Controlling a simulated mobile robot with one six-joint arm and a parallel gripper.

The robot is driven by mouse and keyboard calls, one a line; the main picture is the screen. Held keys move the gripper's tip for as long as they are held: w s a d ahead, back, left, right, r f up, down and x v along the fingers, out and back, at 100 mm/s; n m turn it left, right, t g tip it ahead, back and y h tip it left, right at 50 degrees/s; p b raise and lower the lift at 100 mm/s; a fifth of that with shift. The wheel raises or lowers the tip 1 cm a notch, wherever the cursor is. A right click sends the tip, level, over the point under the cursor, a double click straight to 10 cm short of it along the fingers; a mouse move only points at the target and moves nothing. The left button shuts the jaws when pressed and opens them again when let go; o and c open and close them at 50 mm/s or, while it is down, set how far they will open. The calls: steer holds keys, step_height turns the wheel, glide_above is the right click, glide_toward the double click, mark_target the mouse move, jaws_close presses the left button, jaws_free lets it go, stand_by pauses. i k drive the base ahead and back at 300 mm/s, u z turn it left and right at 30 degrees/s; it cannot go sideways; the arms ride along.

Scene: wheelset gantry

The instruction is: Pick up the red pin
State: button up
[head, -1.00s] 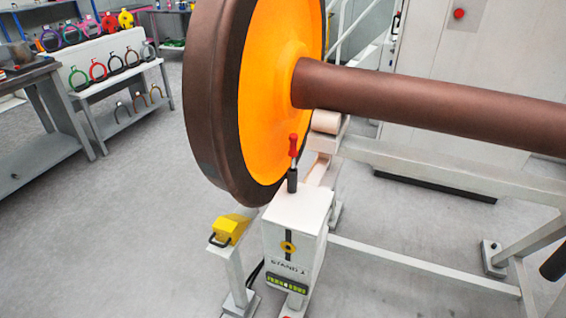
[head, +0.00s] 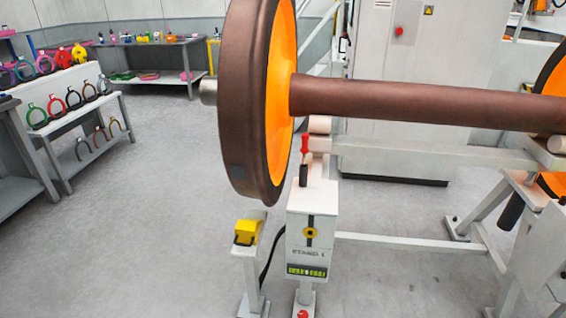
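The red pin (head: 305,144) stands upright in a dark holder (head: 303,173) on top of the white stand box (head: 311,208), in the head view. The box has a yellow round mark and a small green display on its front. The pin is just right of the large wheel's lower edge and below the brown axle. Its lower end is hidden in the holder. My gripper is not in view.
The orange and brown wheel (head: 248,105) and its axle (head: 420,98) rest on the white gantry frame (head: 400,156). A yellow block (head: 248,232) sits on a post left of the stand. A shelf with coloured rings (head: 75,82) is at left. Grey floor (head: 150,235) is open at front left.

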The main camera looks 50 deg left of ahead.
mark_target(305, 137)
steer(key=z, duration=0.15)
steer(key=k, duration=0.75)
steer(key=u, duration=2.2)
steer(key=i, duration=0.65)
